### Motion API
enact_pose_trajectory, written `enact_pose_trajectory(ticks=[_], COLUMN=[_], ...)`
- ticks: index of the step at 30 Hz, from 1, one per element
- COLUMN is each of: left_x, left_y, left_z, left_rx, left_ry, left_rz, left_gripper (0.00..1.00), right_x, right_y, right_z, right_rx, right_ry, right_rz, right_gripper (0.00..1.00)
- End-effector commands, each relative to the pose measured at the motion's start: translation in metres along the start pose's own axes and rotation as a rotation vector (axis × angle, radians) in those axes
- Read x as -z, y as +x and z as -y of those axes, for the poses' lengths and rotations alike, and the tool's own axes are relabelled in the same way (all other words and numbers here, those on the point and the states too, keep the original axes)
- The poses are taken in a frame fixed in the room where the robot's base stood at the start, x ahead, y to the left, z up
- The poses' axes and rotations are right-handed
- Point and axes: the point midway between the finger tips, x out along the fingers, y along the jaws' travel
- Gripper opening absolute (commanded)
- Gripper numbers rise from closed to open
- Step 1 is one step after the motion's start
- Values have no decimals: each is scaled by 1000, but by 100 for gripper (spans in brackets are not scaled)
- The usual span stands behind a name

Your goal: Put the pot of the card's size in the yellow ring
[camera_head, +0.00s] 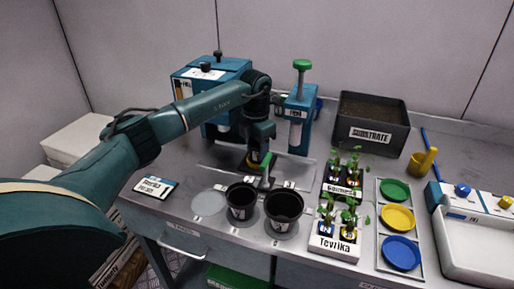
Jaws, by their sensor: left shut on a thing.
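My left gripper (261,152) points down over the metal work surface and is shut on a dark pot, mostly hidden by the gripper. A yellow ring (250,166) shows beneath it; I cannot tell whether the pot rests in the ring. Two black pots stand upright in front, a smaller one (242,203) and a larger one (284,208), each on a grey disc. A third grey disc (209,202) to their left is empty. The card (155,187) lies flat at the left; its print is too small to read. My right gripper is not in view.
Blue machines (300,125) stand behind. A substrate bin (372,132), a plant tray labelled Tevrika (333,246) and a tray with green, yellow and blue dishes (397,218) stand to the right.

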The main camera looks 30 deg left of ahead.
Motion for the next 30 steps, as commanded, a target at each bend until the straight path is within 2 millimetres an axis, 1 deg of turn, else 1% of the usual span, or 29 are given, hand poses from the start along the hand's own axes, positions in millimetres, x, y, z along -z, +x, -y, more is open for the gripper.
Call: enact_pose_trajectory(ticks=[6, 7, 15, 24, 28, 30], left_x=[0, 0, 0, 0, -1, -1], left_y=[5, 4, 4, 4, -12, -25], left_z=[0, 0, 0, 0, 0, 0], left_rx=[0, 0, 0, 0, -1, -3], left_ry=[0, 0, 1, 1, 1, 0], left_rz=[-1, -1, 0, 0, 3, 4], left_gripper=[29, 52, 74, 75, 75, 75], right_x=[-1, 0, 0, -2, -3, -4], right_y=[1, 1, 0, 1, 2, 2], right_z=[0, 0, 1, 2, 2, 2], right_rx=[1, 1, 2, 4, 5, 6], right_ry=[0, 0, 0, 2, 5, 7], right_rz=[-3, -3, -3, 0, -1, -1], right_gripper=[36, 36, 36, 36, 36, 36])
